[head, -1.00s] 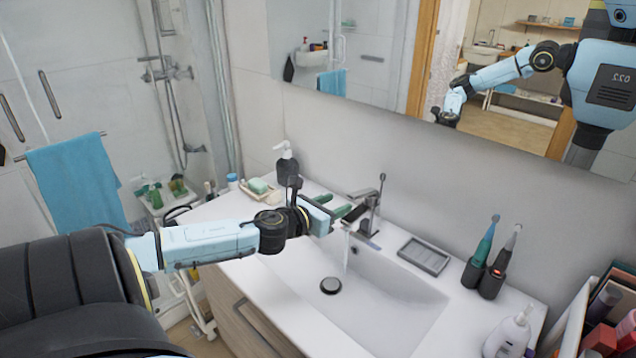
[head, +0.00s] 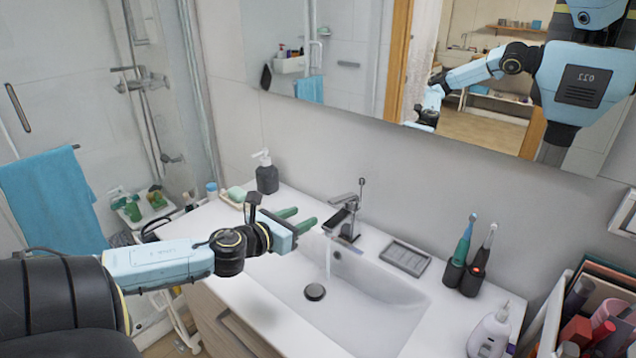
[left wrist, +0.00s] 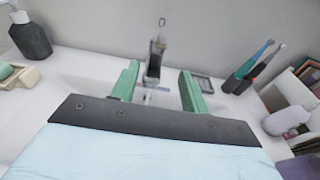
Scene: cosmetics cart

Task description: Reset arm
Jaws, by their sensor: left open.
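My left arm comes in from the left in the head view. My left gripper (head: 297,220) is open and empty above the left side of the sink basin, with its green fingers pointing right toward the faucet (head: 345,215). In the left wrist view, the two green fingers (left wrist: 158,90) stand apart, with the faucet (left wrist: 154,62) seen between them and nothing held. Water runs from the faucet into the white basin (head: 390,310). My right gripper is not in view.
A soap dispenser (head: 267,172) and a soap dish (head: 233,196) stand at the back left. A grey tray (head: 405,257), toothbrushes in a black holder (head: 465,272) and a white bottle (head: 490,332) are on the right. A mirror (head: 345,60) hangs behind.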

